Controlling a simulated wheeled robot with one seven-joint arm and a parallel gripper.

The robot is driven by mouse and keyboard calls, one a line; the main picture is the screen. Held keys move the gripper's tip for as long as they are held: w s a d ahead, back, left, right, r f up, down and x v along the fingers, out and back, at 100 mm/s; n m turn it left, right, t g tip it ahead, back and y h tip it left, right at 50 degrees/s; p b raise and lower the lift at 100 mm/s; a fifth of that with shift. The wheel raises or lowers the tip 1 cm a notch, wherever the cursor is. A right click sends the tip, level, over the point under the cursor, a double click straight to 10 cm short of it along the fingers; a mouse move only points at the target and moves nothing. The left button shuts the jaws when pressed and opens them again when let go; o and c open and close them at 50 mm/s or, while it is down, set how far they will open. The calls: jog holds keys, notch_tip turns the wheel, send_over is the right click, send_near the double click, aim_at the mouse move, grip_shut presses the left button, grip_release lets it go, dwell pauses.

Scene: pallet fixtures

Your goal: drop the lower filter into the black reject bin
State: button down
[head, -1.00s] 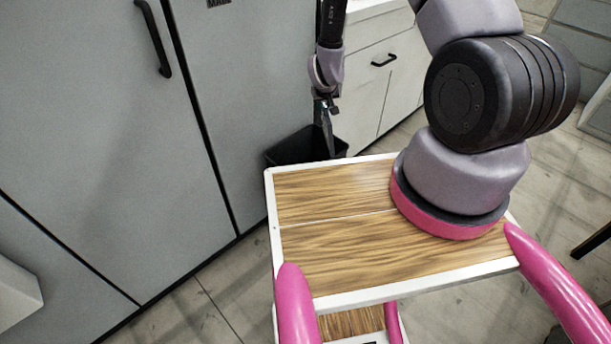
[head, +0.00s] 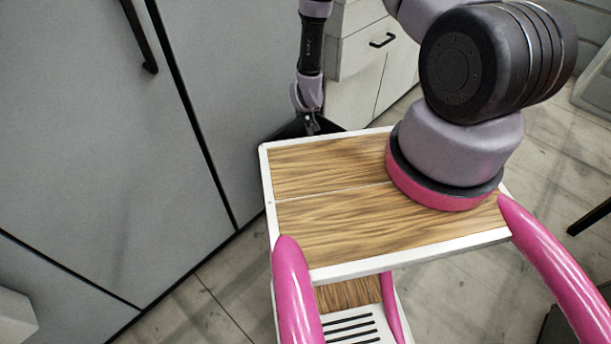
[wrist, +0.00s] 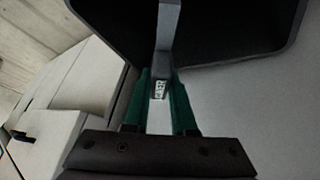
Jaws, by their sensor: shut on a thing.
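My gripper (head: 311,124) points down at the black reject bin (head: 287,131), beyond the far left corner of the wood-topped cart. In the wrist view my gripper (wrist: 161,80) has its green fingers shut on a slim grey filter (wrist: 168,28) with a small printed label between the fingers. The filter's far end reaches over the dark opening of the bin (wrist: 225,25). In the head view the filter is not clearly seen, and the cart's edge and my gripper hide much of the bin. I cannot tell how deep the filter reaches.
The cart's wood top (head: 335,165) with its white rim stands in front of the bin and bears no loose things. Tall grey cabinet doors (head: 215,90) stand close on the left. White drawers (head: 365,70) stand behind the bin.

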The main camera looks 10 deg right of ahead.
jog(key=shift+f, duration=0.45)
jog(key=c, duration=0.7)
grip_release()
jog(key=shift+o, duration=0.2)
jog(key=v, duration=1.1)
jog(key=shift+f, duration=0.15)
